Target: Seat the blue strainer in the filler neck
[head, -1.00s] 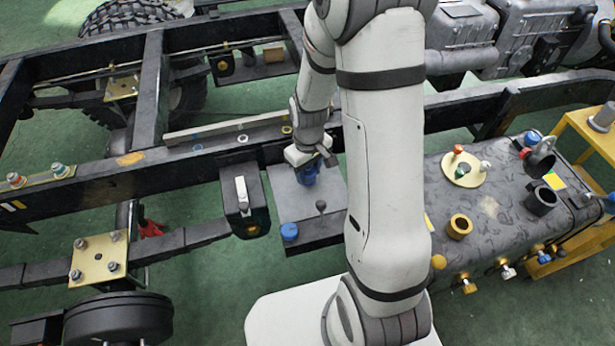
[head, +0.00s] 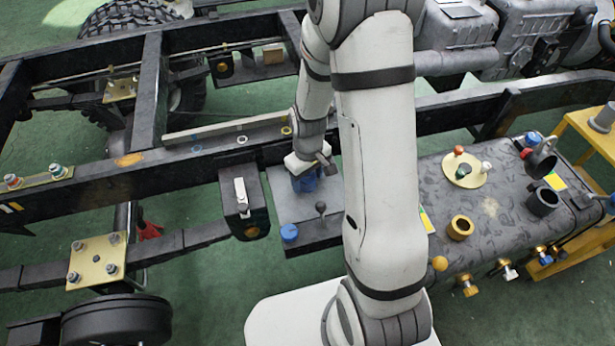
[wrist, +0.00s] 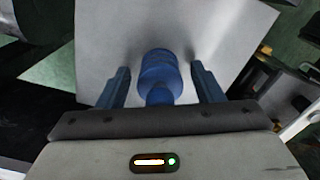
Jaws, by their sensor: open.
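The blue strainer (wrist: 161,72) stands on a grey plate between the fingers of my gripper (wrist: 160,67) in the wrist view. The fingers are open, with a gap on each side of it. In the head view, the strainer (head: 306,184) is partly hidden under my gripper (head: 310,172). A dark, open, round neck (head: 542,201), which looks like the filler neck, stands on the tank at the right, with a raised cap (head: 541,160) behind it.
The tank (head: 500,235) carries a brass ring (head: 460,228) and a disc with coloured knobs (head: 464,172).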

